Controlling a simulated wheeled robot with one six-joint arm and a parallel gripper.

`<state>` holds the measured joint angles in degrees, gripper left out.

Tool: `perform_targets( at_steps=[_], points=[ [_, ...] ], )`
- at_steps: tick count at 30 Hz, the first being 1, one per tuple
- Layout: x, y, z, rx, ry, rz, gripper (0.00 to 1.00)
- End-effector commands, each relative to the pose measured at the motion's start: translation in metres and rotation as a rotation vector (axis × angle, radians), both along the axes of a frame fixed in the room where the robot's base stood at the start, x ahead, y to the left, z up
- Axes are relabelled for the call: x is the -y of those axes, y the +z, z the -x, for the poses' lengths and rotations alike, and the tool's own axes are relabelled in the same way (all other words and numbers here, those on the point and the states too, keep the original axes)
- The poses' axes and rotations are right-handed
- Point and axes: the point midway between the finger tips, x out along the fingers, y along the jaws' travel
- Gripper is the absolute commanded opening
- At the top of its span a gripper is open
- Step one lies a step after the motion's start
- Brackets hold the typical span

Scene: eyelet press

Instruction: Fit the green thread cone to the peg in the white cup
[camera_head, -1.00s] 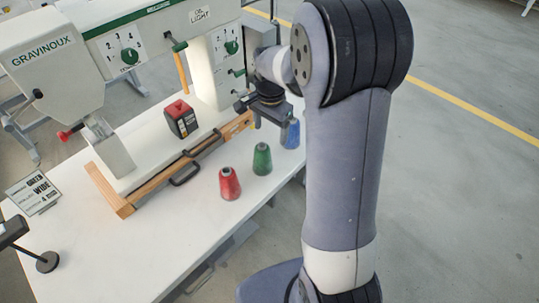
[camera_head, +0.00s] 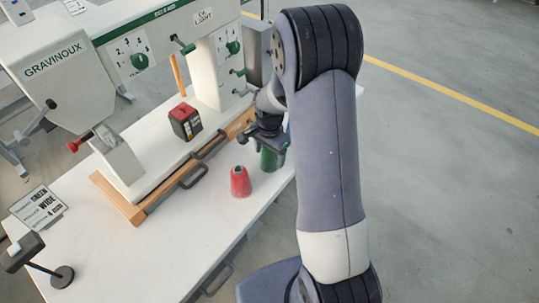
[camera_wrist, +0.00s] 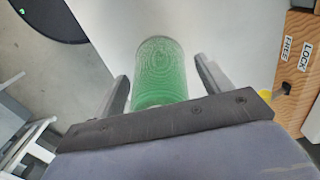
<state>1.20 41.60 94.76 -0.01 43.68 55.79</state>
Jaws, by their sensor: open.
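The green thread cone (camera_head: 268,160) stands on the white table behind the red cone, its upper part hidden by my gripper (camera_head: 266,140). In the wrist view the green cone (camera_wrist: 160,72) stands between the two fingers of my gripper (camera_wrist: 162,70). The fingers are open, with a gap visible on each side of the cone. I do not make out the white cup or its peg in either view.
A red thread cone (camera_head: 240,182) stands close by on the table (camera_head: 130,265). A wooden rail (camera_head: 135,210) with dark handles borders the press (camera_head: 60,80). A black box with a red top (camera_head: 185,122), a sign (camera_head: 38,208) and a small stand (camera_head: 62,276) are farther left.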

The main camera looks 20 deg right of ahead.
Motion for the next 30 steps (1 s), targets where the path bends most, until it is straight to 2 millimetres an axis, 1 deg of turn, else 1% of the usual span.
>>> perform_targets(
  at_steps=[3, 4, 22, 23, 30],
  points=[
    [0.0001, 0.0002, -0.0001, 0.000, 0.000, 0.000, 0.73],
    [0.0001, 0.0002, -0.0001, 0.000, 0.000, 0.000, 0.72],
    [0.0001, 0.0006, -0.0003, 0.001, 0.000, -0.001, 0.23],
    [0.0001, 0.0009, -0.0004, 0.001, 0.000, 0.000, 0.21],
    [0.0001, 0.0028, -0.0007, 0.002, 0.000, 0.000, 0.21]
  ],
)
